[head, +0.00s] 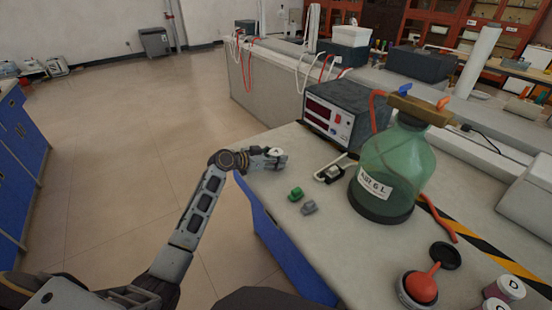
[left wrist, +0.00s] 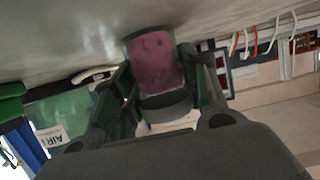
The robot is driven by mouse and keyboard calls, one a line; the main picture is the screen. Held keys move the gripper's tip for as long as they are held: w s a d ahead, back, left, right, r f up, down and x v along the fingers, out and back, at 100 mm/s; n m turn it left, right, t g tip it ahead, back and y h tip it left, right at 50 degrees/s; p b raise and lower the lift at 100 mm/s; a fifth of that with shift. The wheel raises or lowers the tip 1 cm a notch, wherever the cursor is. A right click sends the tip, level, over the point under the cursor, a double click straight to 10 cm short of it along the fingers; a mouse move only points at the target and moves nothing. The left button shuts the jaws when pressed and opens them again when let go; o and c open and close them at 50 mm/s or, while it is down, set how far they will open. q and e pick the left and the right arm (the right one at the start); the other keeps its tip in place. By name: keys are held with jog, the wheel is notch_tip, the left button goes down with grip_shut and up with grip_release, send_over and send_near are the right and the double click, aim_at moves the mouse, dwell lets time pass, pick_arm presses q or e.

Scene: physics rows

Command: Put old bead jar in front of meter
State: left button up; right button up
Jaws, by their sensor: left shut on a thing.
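The meter (head: 340,115), a dark box with a red display and a pale front panel, stands on the bench. My left gripper (head: 268,158) is at the bench's left edge, left of the meter's front. It is shut on a small jar (left wrist: 155,60) with pinkish contents and a dark end, seen between the fingers in the left wrist view. In the head view only its pale round top (head: 277,151) shows. The jar is close to the bench surface; I cannot tell whether it touches. My right gripper is out of view.
A green glass bottle (head: 398,165) stands right of the meter. Green (head: 296,194) and grey (head: 309,208) small pieces and a dark clip-like device (head: 332,174) lie before it. A red-topped pot (head: 421,288) and lidded jars (head: 510,288) are at the lower right.

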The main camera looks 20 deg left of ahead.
pick_arm(q)
jog(key=o, duration=0.8)
jog(key=shift+o, duration=1.4)
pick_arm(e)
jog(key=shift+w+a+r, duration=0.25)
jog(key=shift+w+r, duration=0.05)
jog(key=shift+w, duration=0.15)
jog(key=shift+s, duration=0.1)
pick_arm(q)
jog(key=shift+a+r, duration=0.1)
jog(key=shift+s+a, duration=0.2)
jog(key=shift+s, duration=0.1)
jog(key=v, duration=0.9)
jog(key=shift+s+r, duration=0.15)
jog(key=shift+v, duration=0.95)
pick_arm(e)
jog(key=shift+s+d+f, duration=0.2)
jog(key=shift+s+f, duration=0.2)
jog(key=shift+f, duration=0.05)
